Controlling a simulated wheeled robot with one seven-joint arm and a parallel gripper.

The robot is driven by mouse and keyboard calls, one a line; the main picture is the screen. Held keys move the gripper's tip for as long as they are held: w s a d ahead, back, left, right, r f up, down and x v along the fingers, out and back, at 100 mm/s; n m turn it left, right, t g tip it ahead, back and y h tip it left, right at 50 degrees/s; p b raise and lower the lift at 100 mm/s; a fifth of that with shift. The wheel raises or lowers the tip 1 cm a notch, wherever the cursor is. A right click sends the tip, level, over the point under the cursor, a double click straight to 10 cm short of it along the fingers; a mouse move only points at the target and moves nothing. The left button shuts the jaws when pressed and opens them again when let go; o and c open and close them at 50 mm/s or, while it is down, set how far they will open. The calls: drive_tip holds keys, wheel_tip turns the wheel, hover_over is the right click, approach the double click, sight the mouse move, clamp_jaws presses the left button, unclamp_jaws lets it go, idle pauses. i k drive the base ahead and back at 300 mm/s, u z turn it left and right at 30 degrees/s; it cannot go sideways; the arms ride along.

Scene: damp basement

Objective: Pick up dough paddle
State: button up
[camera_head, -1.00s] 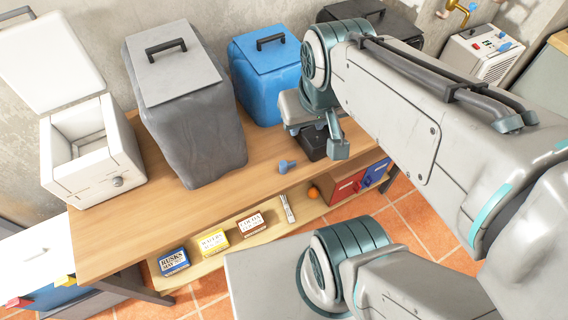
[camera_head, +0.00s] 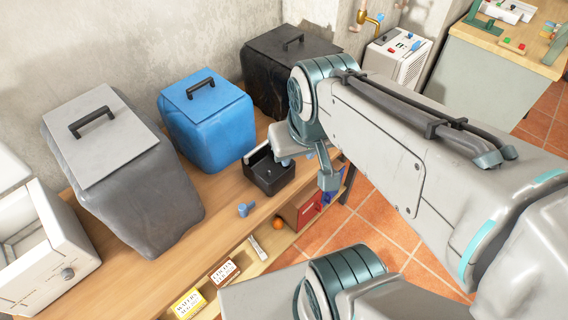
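A small blue piece (camera_head: 246,209), which I take for the dough paddle, lies on the wooden bench top (camera_head: 190,238) near its front edge. It has a round knob-like end and a short stem, and nothing covers it. My gripper (camera_head: 322,172) hangs to the right of it and higher in the picture, apart from it, beside an open black box (camera_head: 270,178). Only part of the gripper shows below my wrist, so its finger gap is not clear. I see nothing held in it.
A grey covered bin (camera_head: 125,170), a blue covered bin (camera_head: 205,125) and a black one (camera_head: 285,75) stand along the wall. A white open box (camera_head: 40,245) is at left. The shelf below holds small cartons (camera_head: 224,272), an orange ball (camera_head: 278,223) and a red box (camera_head: 303,212).

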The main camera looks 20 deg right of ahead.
sight(244, 209)
drive_tip(key=z, duration=1.5)
drive_tip(key=k, duration=1)
drive_tip(key=u, duration=1.2)
drive_tip(key=i, duration=0.45)
